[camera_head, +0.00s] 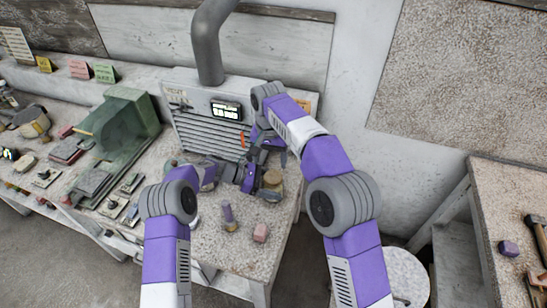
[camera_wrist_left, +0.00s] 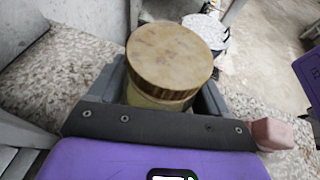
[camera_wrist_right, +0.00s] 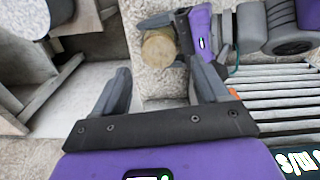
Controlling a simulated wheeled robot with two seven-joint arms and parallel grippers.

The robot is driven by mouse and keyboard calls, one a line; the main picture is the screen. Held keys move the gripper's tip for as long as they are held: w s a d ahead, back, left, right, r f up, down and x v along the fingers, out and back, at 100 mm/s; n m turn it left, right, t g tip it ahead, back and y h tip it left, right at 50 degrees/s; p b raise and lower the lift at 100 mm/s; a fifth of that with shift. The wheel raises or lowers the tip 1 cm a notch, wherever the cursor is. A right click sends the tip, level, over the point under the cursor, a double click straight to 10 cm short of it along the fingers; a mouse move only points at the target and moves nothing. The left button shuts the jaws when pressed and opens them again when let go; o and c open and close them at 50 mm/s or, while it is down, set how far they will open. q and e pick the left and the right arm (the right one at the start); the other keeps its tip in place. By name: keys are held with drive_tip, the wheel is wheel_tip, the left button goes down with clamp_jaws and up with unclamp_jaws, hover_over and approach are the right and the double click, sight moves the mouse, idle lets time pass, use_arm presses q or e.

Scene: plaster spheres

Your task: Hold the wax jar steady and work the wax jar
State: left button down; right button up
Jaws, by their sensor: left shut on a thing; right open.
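The wax jar (camera_head: 272,179) is a small round jar with a tan-gold lid near the right end of the workbench. My left gripper (camera_head: 261,184) is shut on the jar's body from the side. In the left wrist view the jar (camera_wrist_left: 172,60) is upright between the fingers, with its ribbed lid on and above them. My right gripper (camera_head: 275,150) is open and empty above and behind the jar. In the right wrist view the jar lid (camera_wrist_right: 159,47) lies beyond the open fingertips, apart from them.
A grey slatted unit with a display (camera_head: 226,111) and duct stands behind. A round stool (camera_head: 397,277) is below right. Green machinery (camera_head: 127,120) crowds the left.

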sight(274, 177)
drive_tip(key=n, duration=0.4)
drive_tip(key=w+n, duration=0.1)
drive_tip(key=n, duration=0.3)
drive_tip(key=d+f+n, duration=0.1)
drive_tip(key=n, duration=0.2)
drive_tip(key=shift+w+f+n, duration=0.1)
drive_tip(key=shift+w+n, duration=0.1)
drive_tip(key=shift+n, duration=0.2)
drive_tip(key=shift+f, duration=0.6)
wheel_tip(274, 177, down, 7)
drive_tip(key=shift+r, duration=0.1)
